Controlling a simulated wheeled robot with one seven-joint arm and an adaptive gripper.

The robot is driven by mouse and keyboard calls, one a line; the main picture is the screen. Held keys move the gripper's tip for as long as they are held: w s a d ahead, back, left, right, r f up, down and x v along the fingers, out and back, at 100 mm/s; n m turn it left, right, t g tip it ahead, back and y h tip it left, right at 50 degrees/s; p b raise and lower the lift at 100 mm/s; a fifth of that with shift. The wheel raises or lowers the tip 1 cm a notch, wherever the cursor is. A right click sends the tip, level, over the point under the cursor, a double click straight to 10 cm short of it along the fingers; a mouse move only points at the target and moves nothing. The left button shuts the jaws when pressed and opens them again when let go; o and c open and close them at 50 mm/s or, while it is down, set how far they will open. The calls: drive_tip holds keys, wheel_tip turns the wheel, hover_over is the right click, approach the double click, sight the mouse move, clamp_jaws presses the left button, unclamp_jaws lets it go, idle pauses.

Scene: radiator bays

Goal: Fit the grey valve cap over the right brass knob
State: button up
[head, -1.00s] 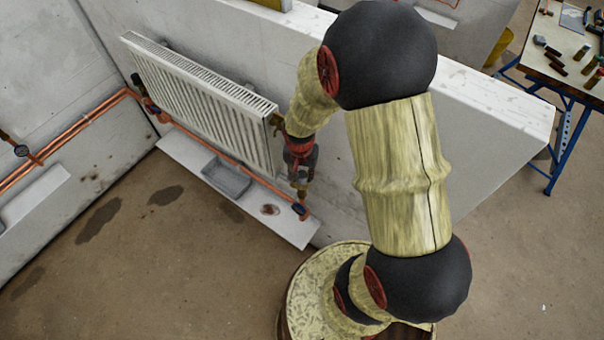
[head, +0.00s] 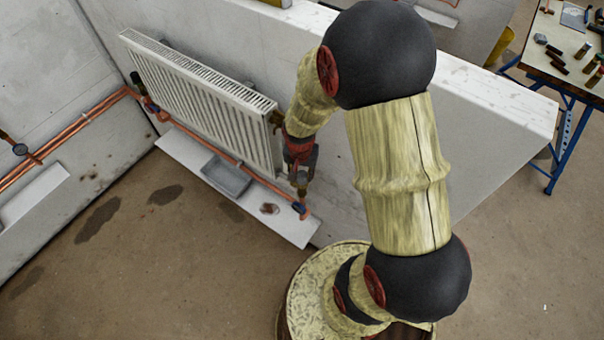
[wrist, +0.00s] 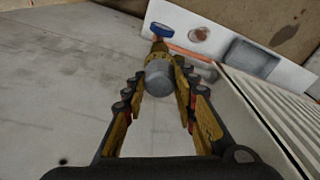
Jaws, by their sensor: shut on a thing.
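The grey valve cap (wrist: 158,80) is a short cylinder between the fingertips of my gripper (wrist: 160,83) in the wrist view. The gripper is shut on it. Brass (wrist: 157,56) shows just beyond the cap and in line with it. Whether the cap is seated on the knob or just in front of it, I cannot tell. In the head view my gripper (head: 300,158) is at the right end of the white radiator (head: 195,100), directly above the right brass valve (head: 301,183). The cap is hidden there by the gripper.
A blue handle (head: 298,208) sits on the copper pipe below the valve. A grey tray (head: 227,178) lies on the white board (head: 285,226) under the radiator. The wall (head: 470,110) stands close behind. A tool bench (head: 565,75) is far right; the floor in front is clear.

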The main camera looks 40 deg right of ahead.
drive_tip(key=shift+f+b, duration=0.85)
drive_tip(key=shift+f, duration=0.1)
idle(0.6)
drive_tip(key=o, duration=0.9)
drive_tip(key=o, duration=0.4)
drive_tip(key=shift+o, duration=0.2)
drive_tip(key=shift+r, duration=0.15)
drive_tip(key=shift+r+p, duration=1.7)
drive_tip(key=shift+r, duration=0.6)
